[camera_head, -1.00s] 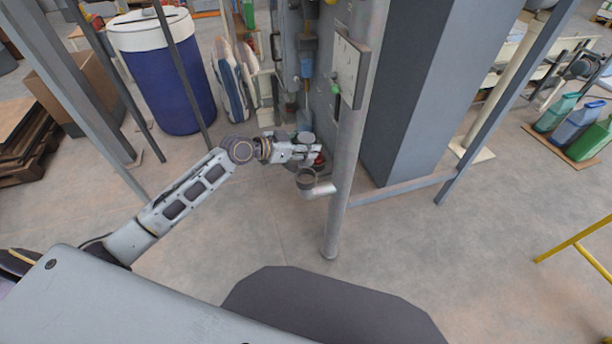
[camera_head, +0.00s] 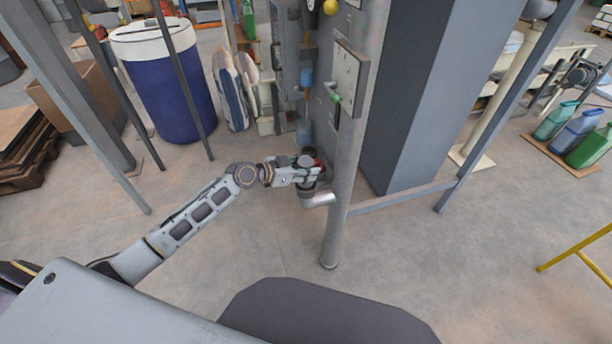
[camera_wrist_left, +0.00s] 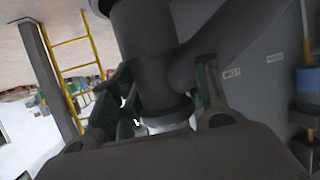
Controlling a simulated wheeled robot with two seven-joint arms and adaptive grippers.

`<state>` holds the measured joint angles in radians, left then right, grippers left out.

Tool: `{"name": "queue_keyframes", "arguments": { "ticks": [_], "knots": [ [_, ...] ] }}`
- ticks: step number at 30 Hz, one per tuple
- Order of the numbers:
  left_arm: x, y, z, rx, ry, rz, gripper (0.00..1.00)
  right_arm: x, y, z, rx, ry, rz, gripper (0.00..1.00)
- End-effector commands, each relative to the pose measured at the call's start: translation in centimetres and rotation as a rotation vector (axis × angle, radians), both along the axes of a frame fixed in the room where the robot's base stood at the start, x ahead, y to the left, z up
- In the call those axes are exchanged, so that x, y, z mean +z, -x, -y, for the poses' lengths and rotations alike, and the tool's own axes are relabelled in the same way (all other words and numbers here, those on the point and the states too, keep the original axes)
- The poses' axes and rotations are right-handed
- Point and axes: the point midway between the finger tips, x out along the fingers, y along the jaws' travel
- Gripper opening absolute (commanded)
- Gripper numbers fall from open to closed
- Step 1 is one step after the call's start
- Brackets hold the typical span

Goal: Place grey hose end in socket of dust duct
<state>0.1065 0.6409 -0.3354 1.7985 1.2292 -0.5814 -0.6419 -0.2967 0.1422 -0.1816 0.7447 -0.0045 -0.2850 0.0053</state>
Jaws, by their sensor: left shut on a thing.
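My left gripper (camera_head: 312,174) is shut on the grey hose end (camera_head: 306,157), a short dark grey cylinder, close to the grey column. The dust duct socket (camera_head: 307,190) is a dark round cup on a light grey stub from the column. The hose end is directly over the socket in the head view; whether it is inside or just above is hidden by the fingers. In the left wrist view a dark grey pipe (camera_wrist_left: 145,50) with a side branch and a collar shows between the green-padded fingers (camera_wrist_left: 160,100). My right gripper is not in view.
The grey column (camera_head: 345,190) stands right beside my gripper. A control plate (camera_head: 350,75) with a green knob is above. A blue drum (camera_head: 175,95) and filled sacks (camera_head: 230,90) stand behind left. Floor in front is clear.

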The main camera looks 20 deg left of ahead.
Motion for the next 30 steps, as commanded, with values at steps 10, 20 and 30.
{"name": "queue_keyframes", "arguments": {
  "ticks": [10, 20, 30],
  "knots": [
    [-3.1, 0.0, 0.0, 0.001, 0.002, -0.001, 0.19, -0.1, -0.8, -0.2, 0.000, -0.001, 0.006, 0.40],
    [-3.2, 0.0, 0.0, 0.000, 0.001, 0.000, 0.19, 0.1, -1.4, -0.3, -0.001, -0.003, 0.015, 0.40],
    [-3.4, 0.0, 0.0, 0.000, 0.000, 0.000, 0.19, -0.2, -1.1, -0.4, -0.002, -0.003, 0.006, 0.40]
  ]
}}
